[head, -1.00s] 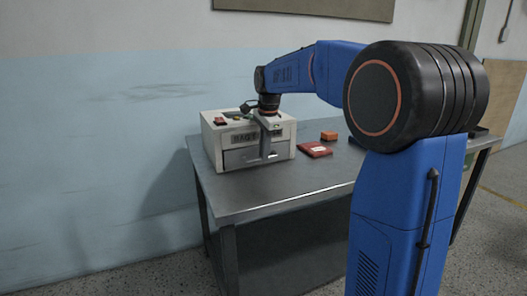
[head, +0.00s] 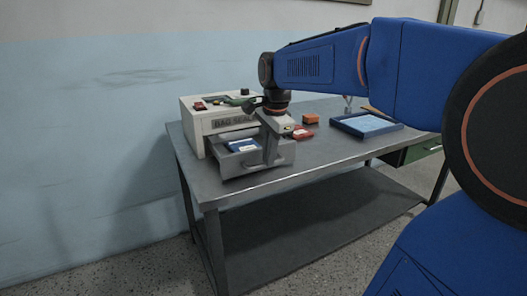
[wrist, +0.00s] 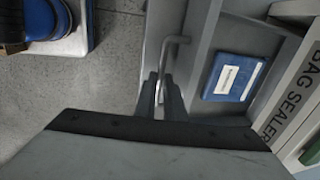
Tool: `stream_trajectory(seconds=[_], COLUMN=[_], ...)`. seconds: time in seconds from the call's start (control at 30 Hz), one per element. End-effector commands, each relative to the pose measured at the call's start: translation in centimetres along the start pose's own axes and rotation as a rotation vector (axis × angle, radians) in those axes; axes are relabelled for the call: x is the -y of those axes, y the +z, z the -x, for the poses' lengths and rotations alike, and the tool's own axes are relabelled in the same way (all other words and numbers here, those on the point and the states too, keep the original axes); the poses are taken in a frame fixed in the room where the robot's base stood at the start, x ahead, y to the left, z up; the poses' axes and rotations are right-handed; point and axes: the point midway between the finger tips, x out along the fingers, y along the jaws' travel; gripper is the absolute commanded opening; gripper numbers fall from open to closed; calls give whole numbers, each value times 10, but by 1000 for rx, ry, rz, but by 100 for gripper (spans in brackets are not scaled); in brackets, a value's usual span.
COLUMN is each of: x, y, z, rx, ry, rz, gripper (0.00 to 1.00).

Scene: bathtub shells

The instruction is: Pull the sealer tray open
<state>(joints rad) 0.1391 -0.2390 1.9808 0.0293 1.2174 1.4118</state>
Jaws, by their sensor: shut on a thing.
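The white bag sealer (head: 203,122) stands at the left end of the table. Its grey tray (head: 233,168) is pulled out from the front, and a blue packet with a white label (head: 242,145) lies inside it. My gripper (head: 266,160) points down at the tray's front. In the wrist view my gripper (wrist: 161,95) is shut around the bent metal handle (wrist: 165,60) on the tray front. The blue packet (wrist: 233,77) lies flat in the tray there, beside the sealer's lettered front (wrist: 290,105). The fingers partly cover the handle.
A red packet (head: 302,133) and an orange box (head: 311,119) lie just right of the tray. A blue-rimmed tray (head: 365,124) sits farther right on the metal table (head: 330,152). The tray front is near the table's front edge.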

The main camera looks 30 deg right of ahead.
Motion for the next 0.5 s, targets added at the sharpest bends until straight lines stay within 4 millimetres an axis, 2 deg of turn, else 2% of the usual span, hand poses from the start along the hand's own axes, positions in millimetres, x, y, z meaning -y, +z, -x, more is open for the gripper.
stream_trajectory(seconds=[0.43,0.47,0.5], x=[-4,-4,-4], y=[0,0,0], z=[1,1,1], rx=[0,0,0], ry=[1,1,1], rz=[0,0,0], gripper=[0,14,24])
